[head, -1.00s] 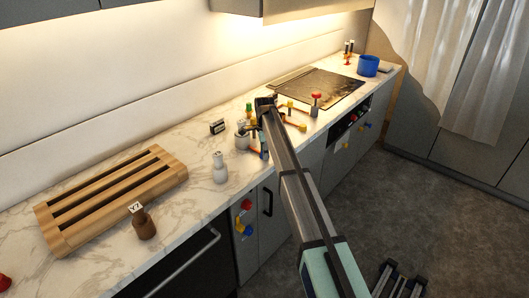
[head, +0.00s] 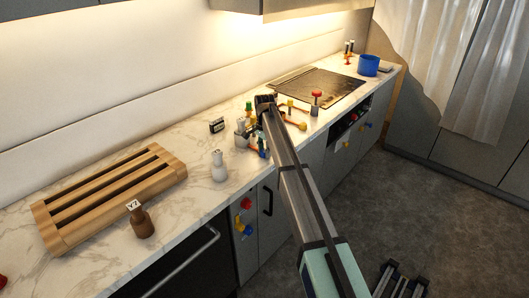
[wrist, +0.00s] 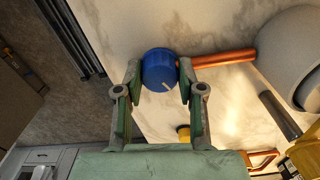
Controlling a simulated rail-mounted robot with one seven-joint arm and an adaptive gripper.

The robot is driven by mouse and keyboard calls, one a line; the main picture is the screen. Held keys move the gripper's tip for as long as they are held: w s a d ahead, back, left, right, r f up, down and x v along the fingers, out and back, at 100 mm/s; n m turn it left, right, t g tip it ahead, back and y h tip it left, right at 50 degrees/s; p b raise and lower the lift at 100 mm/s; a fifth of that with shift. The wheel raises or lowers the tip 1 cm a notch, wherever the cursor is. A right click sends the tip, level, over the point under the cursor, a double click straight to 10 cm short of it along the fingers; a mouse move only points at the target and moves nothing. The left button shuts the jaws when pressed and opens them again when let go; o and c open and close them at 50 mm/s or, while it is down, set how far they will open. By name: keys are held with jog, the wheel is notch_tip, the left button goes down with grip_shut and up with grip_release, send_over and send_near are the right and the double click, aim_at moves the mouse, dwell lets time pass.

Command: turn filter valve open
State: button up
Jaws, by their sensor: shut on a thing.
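A round blue valve knob (wrist: 160,68) with a pale pointer mark sits at the end of a copper pipe (wrist: 216,59) in the wrist view. My gripper (wrist: 159,82) has one finger on each side of the knob and is shut on it. The pipe runs right to a large grey rounded vessel (wrist: 291,60). In the head view my arm reaches to the pipework on the counter. My fingers are hidden there, and a small blue part (head: 263,152) shows below the arm's end.
A white bottle (head: 219,168), a brown bottle (head: 141,222) and a wooden rack (head: 105,196) stand left on the marble counter. A red-topped valve (head: 316,99) and a blue pot (head: 368,65) stand to the right. A yellow part (wrist: 183,131) lies close by my right finger.

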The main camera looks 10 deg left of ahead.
jog(key=n+b, duration=0.1)
jog(key=n, duration=0.5)
jog(key=shift+f+n, duration=0.1)
jog(key=shift+n, duration=0.2)
jog(key=n+b, duration=0.1)
jog(key=n, duration=0.4)
jog(key=shift+s+n, duration=0.1)
jog(key=shift+n, duration=0.2)
jog(key=o, duration=1.1)
jog(key=shift+o, duration=0.2)
notch_tip(320, 180, up, 12)
jog(key=shift+d, duration=0.1)
